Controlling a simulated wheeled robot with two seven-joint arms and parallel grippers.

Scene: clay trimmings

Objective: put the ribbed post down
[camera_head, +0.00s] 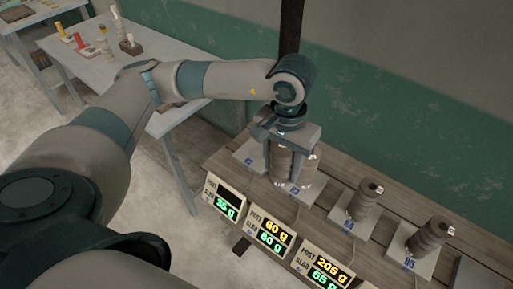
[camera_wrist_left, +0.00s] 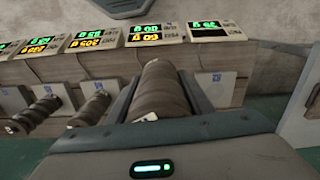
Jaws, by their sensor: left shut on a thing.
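My left gripper (camera_head: 283,165) reaches down over the wooden bench and is shut on a brown ribbed post (camera_head: 284,160). The post stands upright between the fingers; in the left wrist view it is the thick ribbed cylinder (camera_wrist_left: 160,88) between the two jaws. Its lower end is by a grey slab (camera_head: 298,191) behind the scale displays. I cannot tell whether the post touches that slab. Another grey slab (camera_head: 249,160) with a blue mark lies just left of it. My right gripper is not in view.
To the right, ribbed posts (camera_head: 366,198) and (camera_head: 432,236) stand on marked slabs. Several lit scale displays (camera_head: 271,233) line the bench's front edge. A green wall (camera_head: 420,120) runs behind. A grey table (camera_head: 170,60) with small items stands at upper left.

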